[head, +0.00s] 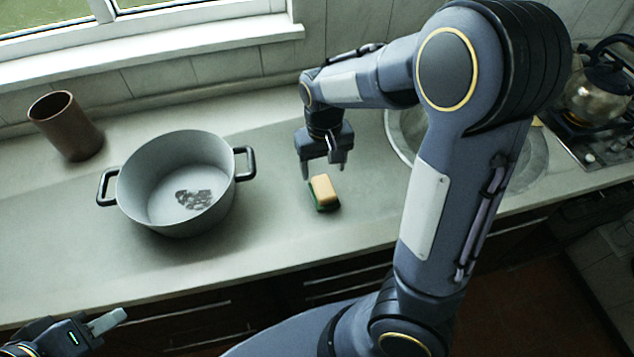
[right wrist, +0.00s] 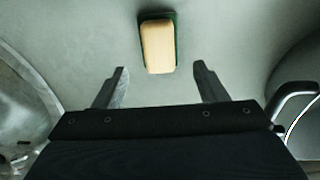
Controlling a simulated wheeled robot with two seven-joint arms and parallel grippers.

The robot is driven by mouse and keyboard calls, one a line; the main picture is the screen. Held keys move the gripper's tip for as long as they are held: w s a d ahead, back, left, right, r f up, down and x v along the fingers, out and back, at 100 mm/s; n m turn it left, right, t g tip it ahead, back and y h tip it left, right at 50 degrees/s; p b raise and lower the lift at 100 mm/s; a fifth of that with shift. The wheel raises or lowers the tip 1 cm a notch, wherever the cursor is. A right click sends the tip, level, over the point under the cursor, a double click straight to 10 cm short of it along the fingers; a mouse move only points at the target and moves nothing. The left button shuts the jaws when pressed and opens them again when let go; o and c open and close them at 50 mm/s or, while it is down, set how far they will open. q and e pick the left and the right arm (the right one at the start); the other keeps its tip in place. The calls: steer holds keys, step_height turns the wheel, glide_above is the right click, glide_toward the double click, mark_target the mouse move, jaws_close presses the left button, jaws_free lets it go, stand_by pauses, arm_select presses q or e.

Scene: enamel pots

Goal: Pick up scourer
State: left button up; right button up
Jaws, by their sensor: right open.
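The scourer (head: 323,191) is a small block, yellow on top with a green underside. It lies on the grey counter to the right of the pot. My right gripper (head: 324,170) is open and empty, above and just behind the scourer in the head view. In the right wrist view, the scourer (right wrist: 158,46) lies ahead of and between the two spread fingers (right wrist: 160,88), not touched by them. My left gripper (head: 108,322) is at the lower left of the head view, far from the scourer; only part of it shows, so its opening is unclear.
A grey two-handled pot (head: 150,190) with a dark patch inside stands left of the scourer. A brown cup (head: 67,127) stands at the back left. A round sink (head: 399,128) is partly hidden behind my right arm. A kettle (head: 598,95) sits on the hob at right.

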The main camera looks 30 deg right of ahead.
mark_target(324, 186)
steer(key=f, duration=0.6)
steer(key=shift+s+f, duration=0.15)
steer(key=shift+s, duration=0.1)
steer(key=shift+c, duration=0.4)
steer(key=c, duration=1)
